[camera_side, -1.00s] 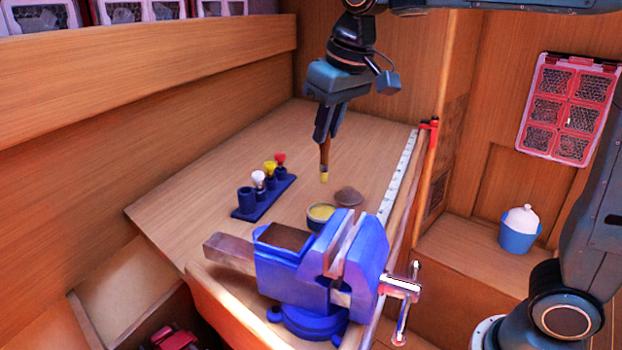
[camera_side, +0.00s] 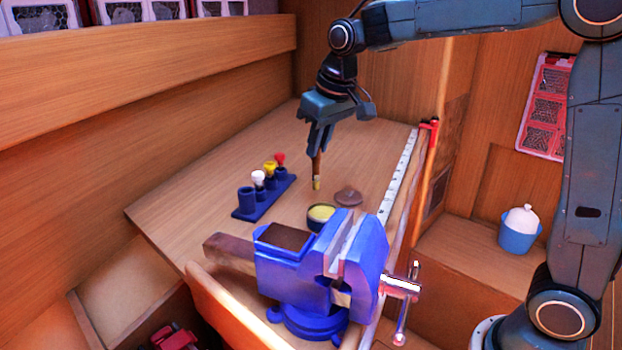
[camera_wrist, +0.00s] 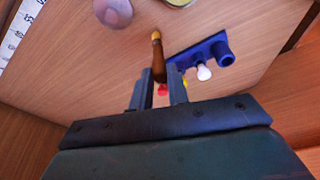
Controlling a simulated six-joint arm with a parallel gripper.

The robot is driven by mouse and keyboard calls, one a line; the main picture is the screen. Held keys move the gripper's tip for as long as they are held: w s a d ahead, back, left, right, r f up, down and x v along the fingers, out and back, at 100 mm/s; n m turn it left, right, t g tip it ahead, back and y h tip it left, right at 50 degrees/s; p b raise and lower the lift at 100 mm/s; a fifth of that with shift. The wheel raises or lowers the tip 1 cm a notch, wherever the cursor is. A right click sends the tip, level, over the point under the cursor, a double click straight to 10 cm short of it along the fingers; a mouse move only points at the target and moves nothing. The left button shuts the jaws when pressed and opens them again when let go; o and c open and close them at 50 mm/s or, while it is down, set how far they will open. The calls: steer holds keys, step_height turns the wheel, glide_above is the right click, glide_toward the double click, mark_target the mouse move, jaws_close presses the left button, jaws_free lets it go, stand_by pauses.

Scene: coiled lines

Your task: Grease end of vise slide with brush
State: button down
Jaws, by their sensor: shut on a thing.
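The blue vise (camera_side: 320,262) stands at the front edge of the bench. Its slide (camera_side: 229,252) is a bar that sticks out to the left, with its end bare of any visible grease. My gripper (camera_side: 318,150) is shut on a brush (camera_side: 317,170), a brown handle with a yellow tip pointing down; it is above the bench, behind the vise. The brush (camera_wrist: 157,60) also shows between the fingers in the wrist view (camera_wrist: 153,88). A round tin of yellow grease (camera_side: 321,212) stands open behind the vise, just below and right of the brush tip.
A blue holder (camera_side: 264,198) with white, yellow and red brushes and an empty-looking cup stands left of the tin. A white ruler (camera_side: 398,175) runs along the right bench edge. A blue pot (camera_side: 518,236) sits on the lower ledge at right. The back bench is clear.

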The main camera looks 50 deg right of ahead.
steer(key=s+a+r+n, duration=0.1)
steer(key=a+r+n, duration=0.2)
steer(key=a, duration=0.4)
steer(key=s+a+r+n+y, duration=0.1)
steer(key=s+a+r+n, duration=0.1)
steer(key=a, duration=0.6)
steer(key=s+a+r+n+g+y, duration=0.1)
steer(key=a+r+n, duration=0.3)
steer(key=a, duration=0.4)
steer(key=shift+s+a+r, duration=0.25)
steer(key=shift+s+r, duration=0.15)
steer(key=shift+s, duration=0.25)
steer(key=shift+f, duration=0.2)
steer(key=shift+f, duration=2.2)
steer(key=shift+f, duration=0.65)
steer(key=shift+w, duration=0.2)
steer(key=shift+w+a+r, duration=0.1)
steer(key=shift+w+a, duration=0.05)
steer(key=shift+w, duration=0.3)
steer(key=shift+w+a, duration=0.1)
steer(key=shift+w, duration=0.1)
